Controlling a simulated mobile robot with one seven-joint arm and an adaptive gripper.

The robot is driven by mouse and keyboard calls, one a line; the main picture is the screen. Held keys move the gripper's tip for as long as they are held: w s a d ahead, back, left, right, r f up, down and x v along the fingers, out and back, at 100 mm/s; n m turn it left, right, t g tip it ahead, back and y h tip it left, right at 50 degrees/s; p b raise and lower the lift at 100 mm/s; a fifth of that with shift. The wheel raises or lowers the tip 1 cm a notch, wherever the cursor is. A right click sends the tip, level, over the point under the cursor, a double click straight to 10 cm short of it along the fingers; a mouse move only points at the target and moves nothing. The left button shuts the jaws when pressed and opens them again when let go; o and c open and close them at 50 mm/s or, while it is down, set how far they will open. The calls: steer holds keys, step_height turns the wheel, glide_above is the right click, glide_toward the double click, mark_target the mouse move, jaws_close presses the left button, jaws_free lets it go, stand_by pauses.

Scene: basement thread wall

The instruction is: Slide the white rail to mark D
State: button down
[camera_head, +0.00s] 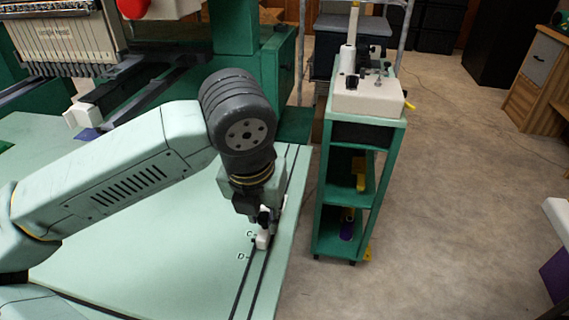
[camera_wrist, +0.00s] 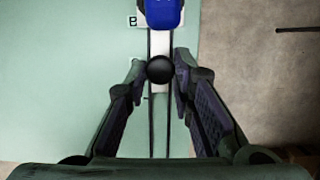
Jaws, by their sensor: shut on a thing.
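The white rail (camera_head: 263,240) lies in a dark-lined track along the table's right side. Its near end shows just below my gripper (camera_head: 262,212), beside mark C (camera_head: 249,233); mark D (camera_head: 240,256) is closer to the camera along the track. In the wrist view the white rail (camera_wrist: 159,44) runs up the middle with a round black knob (camera_wrist: 160,69) on it. My gripper's fingers (camera_wrist: 160,75) stand on either side of the knob, shut on it. Mark B (camera_wrist: 133,21) is left of the track. My gripper hides much of the rail in the head view.
A blue piece (camera_wrist: 163,12) sits over the track at the top of the wrist view. The pale green table (camera_head: 170,255) has free room left of the track. A green cart (camera_head: 322,215) stands to its right. A green embroidery machine (camera_head: 65,45) is at back left.

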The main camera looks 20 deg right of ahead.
steer(key=shift+s+a, duration=0.4)
steer(key=shift+s, duration=0.2)
steer(key=shift+s+a, duration=0.35)
steer(key=shift+s, duration=0.25)
steer(key=shift+s+a, duration=0.1)
steer(key=shift+s, duration=0.05)
steer(key=c, duration=1.4)
jaws_free()
steer(key=shift+c, duration=0.2)
step_height(320, 180, up, 6)
steer(key=shift+p, duration=1.15)
